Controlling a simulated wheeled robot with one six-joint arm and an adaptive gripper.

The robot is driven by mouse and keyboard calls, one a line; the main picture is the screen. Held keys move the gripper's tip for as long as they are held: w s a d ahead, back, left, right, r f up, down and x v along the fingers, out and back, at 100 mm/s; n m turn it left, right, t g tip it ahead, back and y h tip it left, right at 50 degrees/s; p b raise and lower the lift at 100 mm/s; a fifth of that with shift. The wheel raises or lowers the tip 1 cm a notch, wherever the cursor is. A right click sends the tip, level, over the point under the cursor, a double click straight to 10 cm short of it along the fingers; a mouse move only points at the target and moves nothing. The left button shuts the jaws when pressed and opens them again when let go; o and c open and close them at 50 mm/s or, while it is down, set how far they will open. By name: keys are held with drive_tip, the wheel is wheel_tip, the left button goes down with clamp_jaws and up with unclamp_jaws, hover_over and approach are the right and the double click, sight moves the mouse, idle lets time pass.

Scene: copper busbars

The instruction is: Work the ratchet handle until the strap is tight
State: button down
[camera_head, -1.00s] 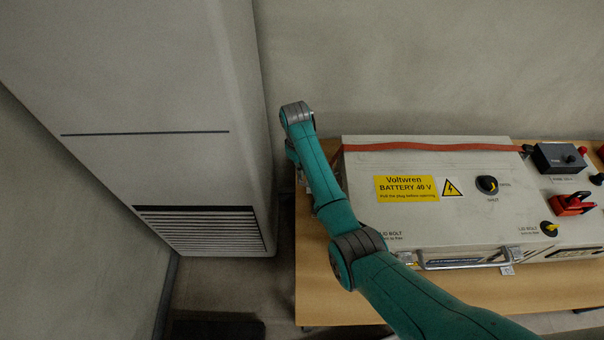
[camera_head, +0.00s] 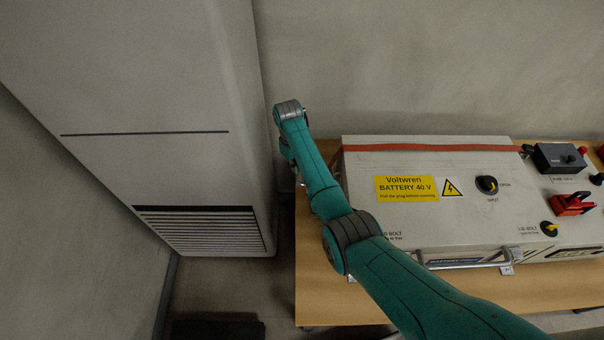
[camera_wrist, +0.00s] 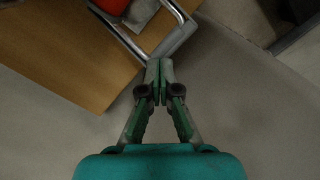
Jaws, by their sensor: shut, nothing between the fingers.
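The red strap (camera_head: 440,147) runs across the back of the battery box lid and over its left edge. In the wrist view, a bent metal handle (camera_wrist: 177,39), which looks like the ratchet handle, reaches past the table edge. A red piece (camera_wrist: 112,5), probably strap, shows beside it at the top edge. My gripper (camera_wrist: 160,66) is shut and empty, its fingertips right at the handle's grey end bar in the picture. I cannot tell whether they touch. In the head view my arm hides the ratchet and the gripper. How taut the strap is at the ratchet is hidden.
The battery box (camera_head: 400,220) stands on a wooden table (camera_head: 318,285). A tall pale cabinet (camera_head: 190,110) stands close on the left, with a narrow floor gap between. A black fuse box (camera_head: 558,158) and a red plug (camera_head: 573,204) sit to the right.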

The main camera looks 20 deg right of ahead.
wheel_tip(320, 180, up, 12)
drive_tip(key=w, duration=0.1)
drive_tip(key=shift+a, duration=0.25)
idle(1.0)
drive_tip(key=s+f, duration=0.1)
drive_tip(key=s+d+f, duration=0.1)
drive_tip(key=s+f, duration=0.1)
drive_tip(key=shift+d, duration=0.2)
drive_tip(key=shift+f, duration=0.1)
wheel_tip(320, 180, down, 7)
drive_tip(key=shift+s+d, duration=0.2)
drive_tip(key=shift+s, duration=0.2)
idle(0.4)
